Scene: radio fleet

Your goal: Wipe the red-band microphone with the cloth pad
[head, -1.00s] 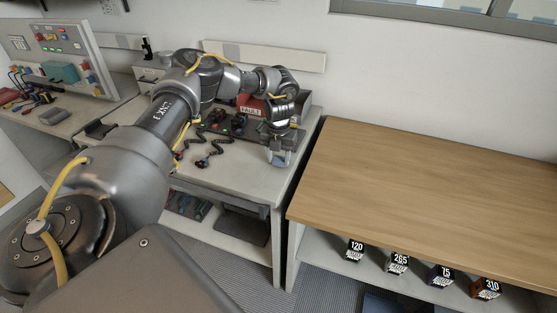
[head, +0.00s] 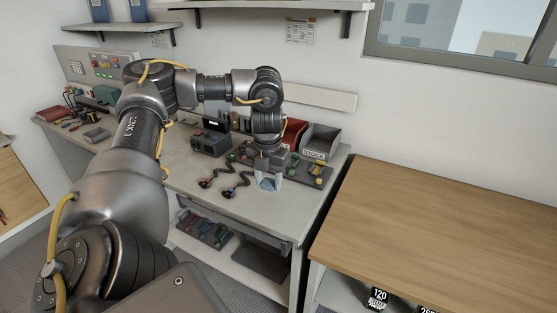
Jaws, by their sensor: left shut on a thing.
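My left gripper (head: 268,182) points down over the right part of the grey workbench (head: 190,166). It is shut on a pale blue piece, which looks like the cloth pad (head: 268,185). Two dark microphones with coiled cords lie left of the gripper: one nearer it (head: 228,195) and one farther left (head: 206,184). Both show small reddish spots, but I cannot tell which has the red band. The pad appears apart from both. My right gripper is not in view.
A dark rack (head: 318,172) with coloured parts stands behind the gripper. Behind it are a red bin (head: 293,131) and a grey STOCK bin (head: 319,142). A dark radio box (head: 209,142) stands at the back. The wooden table (head: 440,215) at right is clear.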

